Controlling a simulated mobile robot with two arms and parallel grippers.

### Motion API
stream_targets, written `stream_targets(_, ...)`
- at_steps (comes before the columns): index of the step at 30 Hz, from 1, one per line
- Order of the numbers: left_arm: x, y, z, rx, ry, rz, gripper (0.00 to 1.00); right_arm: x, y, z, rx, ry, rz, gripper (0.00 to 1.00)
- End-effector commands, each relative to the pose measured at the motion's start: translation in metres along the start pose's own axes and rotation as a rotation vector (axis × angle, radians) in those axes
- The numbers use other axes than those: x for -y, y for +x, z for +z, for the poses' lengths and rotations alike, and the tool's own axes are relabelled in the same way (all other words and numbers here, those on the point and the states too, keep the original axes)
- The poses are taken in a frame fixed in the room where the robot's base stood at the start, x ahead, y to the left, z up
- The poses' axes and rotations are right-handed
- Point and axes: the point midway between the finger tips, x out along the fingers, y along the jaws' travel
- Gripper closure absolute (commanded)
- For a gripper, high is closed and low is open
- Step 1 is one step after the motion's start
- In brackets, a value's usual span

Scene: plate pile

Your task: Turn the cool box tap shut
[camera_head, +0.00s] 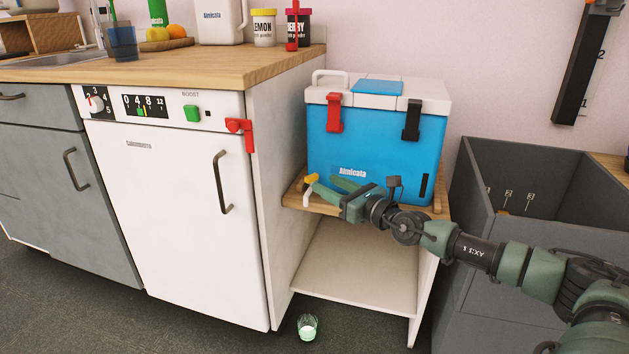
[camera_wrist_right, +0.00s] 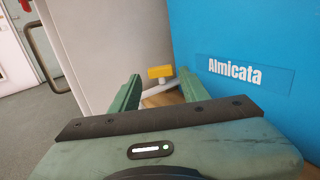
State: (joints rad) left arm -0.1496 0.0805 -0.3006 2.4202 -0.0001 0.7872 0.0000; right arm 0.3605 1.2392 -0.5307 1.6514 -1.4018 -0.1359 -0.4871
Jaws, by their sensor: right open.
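The blue cool box (camera_head: 360,137) with a white lid stands on a wooden-topped shelf. My right gripper (camera_head: 326,186) is open with green fingers, close to the tap. In the right wrist view, the yellow handle (camera_wrist_right: 160,71) lies crosswise just beyond and between the two fingertips (camera_wrist_right: 158,90); I see no contact. The blue box wall (camera_wrist_right: 240,45) is right of the fingers. My left gripper is not in view.
A glass with pale green contents (camera_head: 307,327) stands on the floor below the tap. The white appliance (camera_head: 180,190) with a red latch (camera_head: 240,132) is left of the shelf. A grey open bin (camera_head: 540,180) stands to the right.

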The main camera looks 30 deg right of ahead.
Motion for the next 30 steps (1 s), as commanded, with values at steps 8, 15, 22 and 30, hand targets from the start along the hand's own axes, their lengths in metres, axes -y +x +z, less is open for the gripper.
stream_targets(8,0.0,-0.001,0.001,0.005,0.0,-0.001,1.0,0.0,0.036,0.001,0.003,0.001,-0.001,0.55)
stream_targets(15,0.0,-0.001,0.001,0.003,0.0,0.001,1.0,-0.001,0.046,-0.001,-0.001,-0.001,0.001,0.55)
stream_targets(22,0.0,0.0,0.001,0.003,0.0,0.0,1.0,-0.001,0.046,-0.001,-0.001,-0.001,0.001,0.66)
stream_targets(30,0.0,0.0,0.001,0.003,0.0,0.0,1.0,-0.001,0.045,0.0,-0.001,-0.001,0.001,1.0)
